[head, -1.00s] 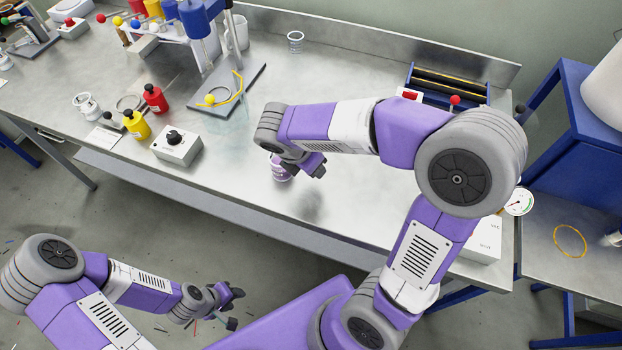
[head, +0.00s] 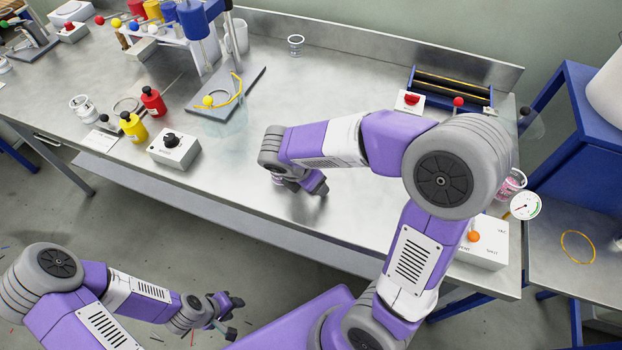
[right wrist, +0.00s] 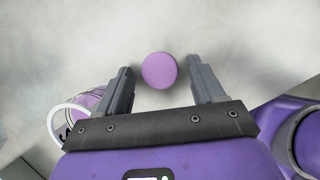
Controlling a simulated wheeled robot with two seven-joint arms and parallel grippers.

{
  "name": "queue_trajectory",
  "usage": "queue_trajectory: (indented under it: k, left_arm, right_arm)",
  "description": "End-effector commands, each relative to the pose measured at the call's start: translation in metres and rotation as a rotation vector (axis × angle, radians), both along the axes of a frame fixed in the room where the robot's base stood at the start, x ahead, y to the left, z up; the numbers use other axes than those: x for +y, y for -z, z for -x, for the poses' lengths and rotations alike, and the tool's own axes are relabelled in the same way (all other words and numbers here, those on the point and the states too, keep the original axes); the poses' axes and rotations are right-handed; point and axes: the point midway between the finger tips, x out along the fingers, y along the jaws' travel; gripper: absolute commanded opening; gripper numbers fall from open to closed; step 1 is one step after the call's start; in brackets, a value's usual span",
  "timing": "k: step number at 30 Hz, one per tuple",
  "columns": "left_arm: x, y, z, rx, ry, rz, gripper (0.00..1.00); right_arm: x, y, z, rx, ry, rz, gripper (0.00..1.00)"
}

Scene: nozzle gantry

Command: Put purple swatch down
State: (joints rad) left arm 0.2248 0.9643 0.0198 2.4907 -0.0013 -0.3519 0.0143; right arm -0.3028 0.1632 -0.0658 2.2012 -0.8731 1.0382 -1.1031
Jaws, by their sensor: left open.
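The purple swatch (right wrist: 159,70), a small round disc, shows in the right wrist view between the fingers of my right gripper (right wrist: 162,85). A narrow gap shows on each side of it, so the jaws look open around it, not clamped. It appears to lie on the pale metal bench top; its exact height against the fingertips is hard to tell. In the head view my right gripper (head: 306,185) is low over the bench (head: 350,215) near its front edge, and the swatch is hidden. My left gripper (head: 231,315) is open and empty, off the bench, above the floor.
A purple-labelled jar (right wrist: 90,100) stands close left of my right gripper. A grey control box (head: 174,150), bottles and a stand with a yellow wire are farther left. A red-button box (head: 408,101) and a white valve box (head: 485,245) are right. The bench behind the gripper is clear.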

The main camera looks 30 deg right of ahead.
Motion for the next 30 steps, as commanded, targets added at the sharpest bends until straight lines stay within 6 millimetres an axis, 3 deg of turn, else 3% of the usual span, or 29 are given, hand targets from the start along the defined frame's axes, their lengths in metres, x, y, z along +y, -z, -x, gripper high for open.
queue_trajectory:
  k: [10, 22, 30]
  left_arm:
    - [0.0, -0.005, 0.0, 0.0, 0.0, 0.0, 0.43]
    - [0.0, -0.039, 0.0, 0.0, 0.0, 0.0, 0.43]
    - [0.0, -0.048, 0.0, 0.0, 0.0, 0.0, 0.43]
  right_arm:
    - [0.002, -0.009, 0.0, -0.001, 0.0, 0.0, 0.68]
    - [0.031, -0.085, 0.009, -0.004, -0.002, -0.001, 0.68]
    - [0.043, -0.113, 0.014, -0.001, -0.001, 0.0, 0.68]
